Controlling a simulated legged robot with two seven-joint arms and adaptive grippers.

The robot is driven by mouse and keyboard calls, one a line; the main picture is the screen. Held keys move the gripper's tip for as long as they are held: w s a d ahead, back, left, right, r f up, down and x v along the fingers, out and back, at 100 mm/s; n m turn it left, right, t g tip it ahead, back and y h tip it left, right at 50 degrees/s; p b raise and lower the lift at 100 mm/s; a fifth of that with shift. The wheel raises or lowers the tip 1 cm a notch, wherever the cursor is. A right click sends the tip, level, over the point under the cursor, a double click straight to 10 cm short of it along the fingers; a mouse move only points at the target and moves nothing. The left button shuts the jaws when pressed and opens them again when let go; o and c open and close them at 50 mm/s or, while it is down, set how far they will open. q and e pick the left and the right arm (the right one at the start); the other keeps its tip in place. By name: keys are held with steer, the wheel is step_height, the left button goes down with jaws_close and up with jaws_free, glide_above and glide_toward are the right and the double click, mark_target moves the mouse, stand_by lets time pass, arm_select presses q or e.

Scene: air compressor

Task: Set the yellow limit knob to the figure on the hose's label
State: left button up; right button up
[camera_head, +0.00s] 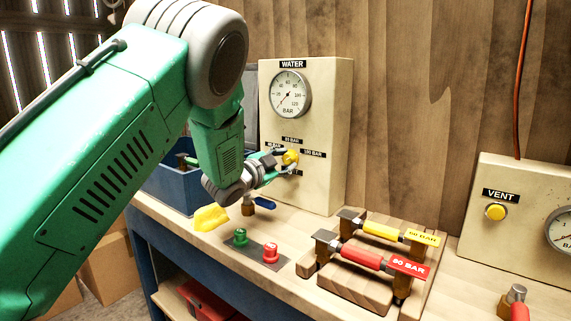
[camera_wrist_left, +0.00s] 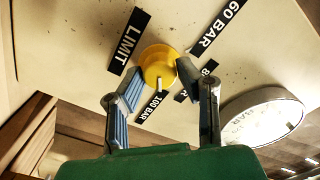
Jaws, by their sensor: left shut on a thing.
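The yellow limit knob (camera_head: 290,157) is on the front of the cream WATER panel (camera_head: 335,110). My left gripper (camera_head: 284,157) is shut on it; in the left wrist view its fingers lie on either side of the knob (camera_wrist_left: 157,62). The knob's white mark (camera_wrist_left: 160,83) faces the 100 BAR label (camera_wrist_left: 150,107). The 60 BAR label (camera_wrist_left: 220,25) and the LIMIT label (camera_wrist_left: 127,43) also show; a finger partly hides the 80 BAR label (camera_wrist_left: 208,70). A red hose piece has a red label (camera_head: 408,266) that appears to read 80 BAR. My right gripper is out of view.
A yellow hose piece (camera_head: 382,231) with a yellow label, its figure unclear, lies on the wooden rack (camera_head: 345,285). Green (camera_head: 240,238) and red (camera_head: 271,253) knobs stand on the bench. A VENT panel (camera_head: 520,215) is at right. A blue bin (camera_head: 170,185) is behind my arm.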

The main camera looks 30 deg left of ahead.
arm_select(q)
steer(key=shift+f+m, duration=0.2)
steer(key=shift+m, duration=0.1)
stand_by(0.4)
steer(key=o, duration=1.1)
steer(key=shift+r, duration=0.1)
steer(key=shift+s, duration=0.1)
steer(key=s, duration=0.8)
steer(key=s+a, duration=0.1)
steer(key=s, duration=0.2)
steer(key=shift+s, duration=0.4)
